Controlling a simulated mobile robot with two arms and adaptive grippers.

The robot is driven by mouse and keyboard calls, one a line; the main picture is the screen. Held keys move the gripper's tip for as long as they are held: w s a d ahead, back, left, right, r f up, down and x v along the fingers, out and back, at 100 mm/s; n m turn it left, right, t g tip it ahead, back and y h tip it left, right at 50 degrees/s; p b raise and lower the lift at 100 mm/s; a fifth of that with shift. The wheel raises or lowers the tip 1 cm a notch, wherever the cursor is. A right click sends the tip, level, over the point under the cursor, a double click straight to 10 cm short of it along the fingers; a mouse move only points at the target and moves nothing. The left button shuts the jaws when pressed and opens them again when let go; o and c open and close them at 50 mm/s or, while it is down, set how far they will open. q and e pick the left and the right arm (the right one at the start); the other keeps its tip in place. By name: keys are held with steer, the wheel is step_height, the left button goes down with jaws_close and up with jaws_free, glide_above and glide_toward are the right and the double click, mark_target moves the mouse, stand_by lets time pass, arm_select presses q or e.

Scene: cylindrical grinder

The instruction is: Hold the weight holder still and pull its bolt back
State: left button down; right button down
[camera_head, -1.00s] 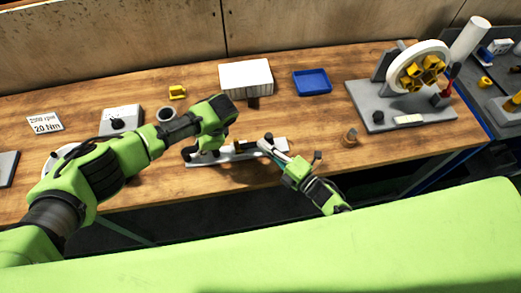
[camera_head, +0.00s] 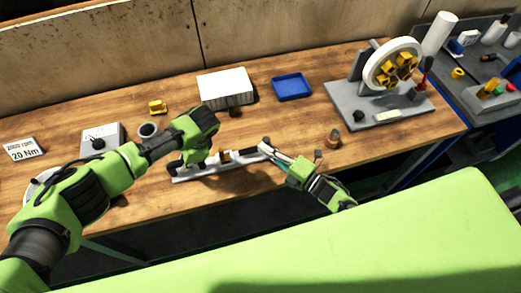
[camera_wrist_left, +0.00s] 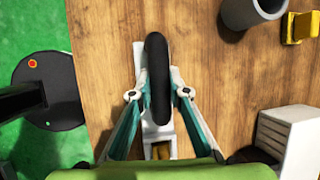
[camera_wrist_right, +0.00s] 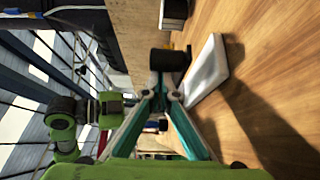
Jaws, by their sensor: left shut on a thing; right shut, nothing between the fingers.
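The weight holder (camera_head: 218,168) is a long pale rail with dark upright parts, lying near the table's front edge. My left gripper (camera_head: 187,158) reaches down to its left part. In the left wrist view my left gripper (camera_wrist_left: 160,98) is shut on the holder's black rounded part (camera_wrist_left: 157,65); a brown piece (camera_wrist_left: 160,151) shows in the rail below. My right gripper (camera_head: 266,148) is shut and empty at the holder's right end. In the right wrist view a dark knob (camera_wrist_right: 168,60) stands just beyond its fingertips. I cannot make out the bolt for certain.
Behind are a grey cup (camera_head: 148,130), a yellow part (camera_head: 157,107), a white box (camera_head: 225,86) and a blue tray (camera_head: 291,87). A small brown part (camera_head: 333,139) stands right of my right gripper. The grinder stand (camera_head: 345,98) is at the back right.

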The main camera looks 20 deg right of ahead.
arm_select(q)
steer(key=shift+a, duration=0.25)
arm_select(e)
steer(key=shift+d, duration=0.15)
steer(key=shift+a, duration=0.35)
steer(key=a, duration=0.2)
steer(key=shift+s+a, duration=0.4)
arm_select(q)
steer(key=shift+d, duration=0.1)
arm_select(e)
steer(key=v, duration=0.9)
steer(key=shift+s, duration=0.5)
arm_select(q)
steer(key=c, duration=1.8)
jaws_free()
steer(key=shift+c, duration=0.2)
steer(key=shift+d+r, duration=0.1)
steer(key=v, duration=1.2)
